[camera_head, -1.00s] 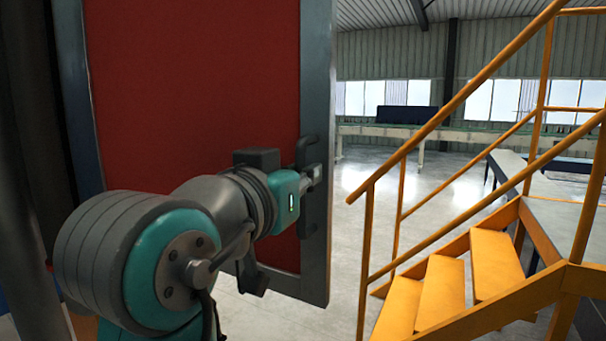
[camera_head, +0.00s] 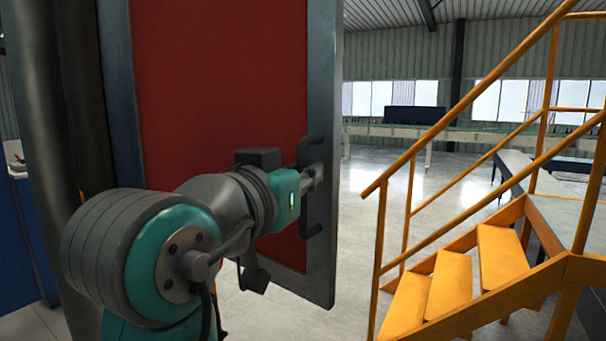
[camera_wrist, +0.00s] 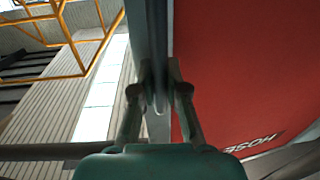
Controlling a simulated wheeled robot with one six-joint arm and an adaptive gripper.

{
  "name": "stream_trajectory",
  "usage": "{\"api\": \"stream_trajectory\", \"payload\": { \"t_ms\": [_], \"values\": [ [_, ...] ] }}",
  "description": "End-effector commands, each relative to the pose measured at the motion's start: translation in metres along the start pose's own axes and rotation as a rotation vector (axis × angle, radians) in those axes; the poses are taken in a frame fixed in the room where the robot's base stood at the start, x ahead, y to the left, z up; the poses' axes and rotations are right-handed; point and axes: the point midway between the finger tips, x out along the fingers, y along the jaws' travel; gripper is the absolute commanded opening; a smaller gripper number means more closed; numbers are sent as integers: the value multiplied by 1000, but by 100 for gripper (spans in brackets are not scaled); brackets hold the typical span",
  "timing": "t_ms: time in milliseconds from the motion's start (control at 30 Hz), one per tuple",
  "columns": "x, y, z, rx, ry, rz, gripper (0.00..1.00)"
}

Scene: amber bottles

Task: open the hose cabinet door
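The hose cabinet door (camera_head: 222,95) is a tall red panel in a grey frame, standing upright ahead of me. Its dark grey bar handle (camera_head: 304,153) is on the right side of the frame. My gripper (camera_head: 314,173) reaches the handle from the left. In the wrist view, the two fingers of my gripper (camera_wrist: 160,78) lie on either side of the grey handle bar (camera_wrist: 160,98) and appear closed on it. Upside-down letters "HOSE" show on the red door panel (camera_wrist: 235,75). The inside of the cabinet is not visible.
Yellow stairs with railings (camera_head: 448,280) stand to the right. Clear grey floor (camera_head: 352,225) lies between them and the door. A dark column (camera_head: 70,110) and a blue surface (camera_head: 25,240) are at the left. A long bench (camera_head: 430,133) is far back.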

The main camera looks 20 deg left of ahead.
Motion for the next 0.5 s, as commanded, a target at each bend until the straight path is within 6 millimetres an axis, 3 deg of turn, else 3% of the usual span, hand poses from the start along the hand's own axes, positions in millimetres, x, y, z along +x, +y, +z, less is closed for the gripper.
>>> {"api": "stream_trajectory", "payload": {
  "t_ms": [33,100,133,500],
  "values": [
    [0,1,0,0,0,2,18],
    [0,1,0,0,0,2,35],
    [0,1,0,0,0,2,39],
    [-5,-1,0,0,0,-2,39]
  ]
}}
